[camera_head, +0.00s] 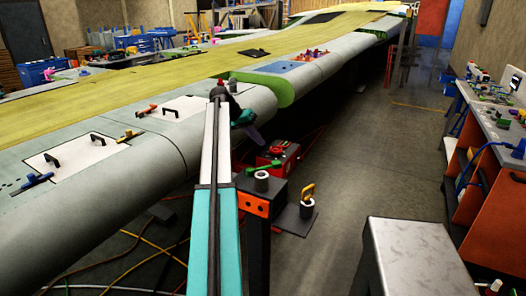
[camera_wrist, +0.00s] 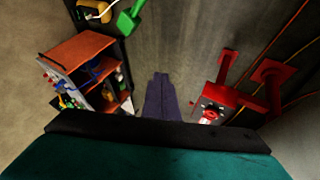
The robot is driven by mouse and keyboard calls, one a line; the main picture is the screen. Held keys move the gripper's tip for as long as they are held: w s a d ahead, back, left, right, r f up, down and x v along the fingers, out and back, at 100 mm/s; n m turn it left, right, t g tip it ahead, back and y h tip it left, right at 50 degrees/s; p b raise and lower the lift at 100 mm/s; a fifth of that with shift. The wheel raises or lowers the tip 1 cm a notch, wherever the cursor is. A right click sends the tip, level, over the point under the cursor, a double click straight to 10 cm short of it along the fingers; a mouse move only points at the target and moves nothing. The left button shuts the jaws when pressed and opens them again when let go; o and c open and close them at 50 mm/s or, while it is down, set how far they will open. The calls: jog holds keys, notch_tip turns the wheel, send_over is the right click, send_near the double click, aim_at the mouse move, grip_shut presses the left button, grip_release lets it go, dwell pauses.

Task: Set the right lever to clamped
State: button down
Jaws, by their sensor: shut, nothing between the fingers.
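In the head view, a green lever (camera_head: 256,171) lies about level beside a pale cylinder on a dark post with an orange bracket. A yellow lever (camera_head: 308,190) stands raised over a grey cylinder on a lower dark plate, to its right. Which one the task calls the right lever is not marked. At the top edge of the wrist view are the green lever (camera_wrist: 130,18) and a yellow part (camera_wrist: 103,10), partly cut off. My gripper (camera_head: 255,135) is beside the wing edge, above and behind the levers, clear of both. Its purple fingers (camera_wrist: 160,95) are shut and empty.
The wing (camera_head: 160,140) with its handled panels fills the left. A red machine (camera_head: 277,157) stands on the floor behind the post. Cables cross the floor; the right aisle is clear.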

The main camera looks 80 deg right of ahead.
jog(key=w+r, duration=0.2)
jog(key=r, duration=0.1)
jog(key=shift+w+d+r+b, duration=0.2)
jog(key=shift+w+d+b, duration=0.05)
jog(key=shift+d+b, duration=0.1)
dwell(0.3)
